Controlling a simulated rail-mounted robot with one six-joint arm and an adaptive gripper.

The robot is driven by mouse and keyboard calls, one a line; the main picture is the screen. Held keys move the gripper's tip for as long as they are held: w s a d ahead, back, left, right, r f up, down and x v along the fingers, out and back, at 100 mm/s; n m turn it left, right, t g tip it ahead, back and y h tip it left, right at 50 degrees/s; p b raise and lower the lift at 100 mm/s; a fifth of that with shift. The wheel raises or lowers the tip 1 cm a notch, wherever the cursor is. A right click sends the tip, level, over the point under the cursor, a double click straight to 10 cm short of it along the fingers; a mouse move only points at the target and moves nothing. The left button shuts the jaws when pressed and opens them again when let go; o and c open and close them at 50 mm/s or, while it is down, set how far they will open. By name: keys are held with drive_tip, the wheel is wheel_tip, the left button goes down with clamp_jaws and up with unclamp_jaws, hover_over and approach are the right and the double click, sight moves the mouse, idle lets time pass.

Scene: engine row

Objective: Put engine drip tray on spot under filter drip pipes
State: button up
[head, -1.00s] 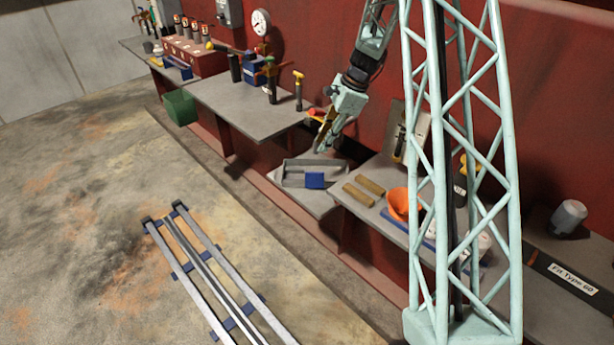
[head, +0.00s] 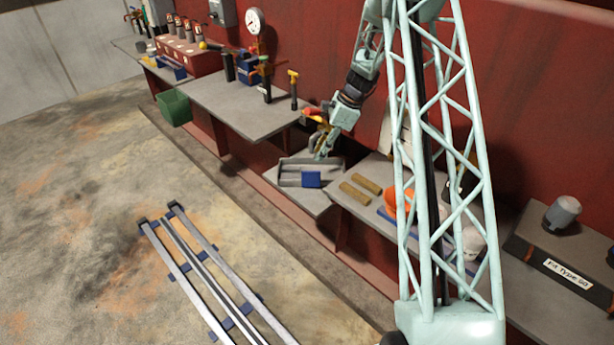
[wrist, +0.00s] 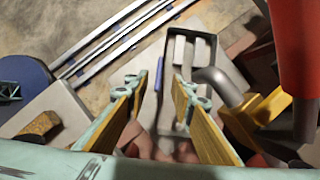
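A shallow grey tray (head: 283,168) with a blue tag (head: 311,180) on its front, which looks like the drip tray, sits on a low shelf between two benches. In the wrist view its dark rim (wrist: 166,60) shows beyond my fingers. My gripper (head: 322,153) is above the tray's back side, fingers pointing down. A bent grey pipe (wrist: 222,84) on a yellow fitting (wrist: 258,118) is close to the right finger. I cannot tell which spot is under the filter drip pipes.
A red cylinder (wrist: 294,60) is close on the right of the wrist view. Two brown rolls (head: 360,188) and an orange funnel (head: 394,198) are on the right bench. The left bench (head: 235,108) carries tools. Metal rails (head: 205,270) lie on the floor.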

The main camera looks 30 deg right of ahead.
sight(310, 171)
drive_tip(key=shift+f, duration=0.15)
drive_tip(key=shift+b+x, duration=0.6)
drive_tip(key=shift+x, duration=3.6)
drive_tip(key=shift+w+a, duration=0.1)
drive_tip(key=shift+a, duration=0.05)
drive_tip(key=shift+b+x, duration=0.6)
drive_tip(key=shift+x, duration=1.9)
clamp_jaws()
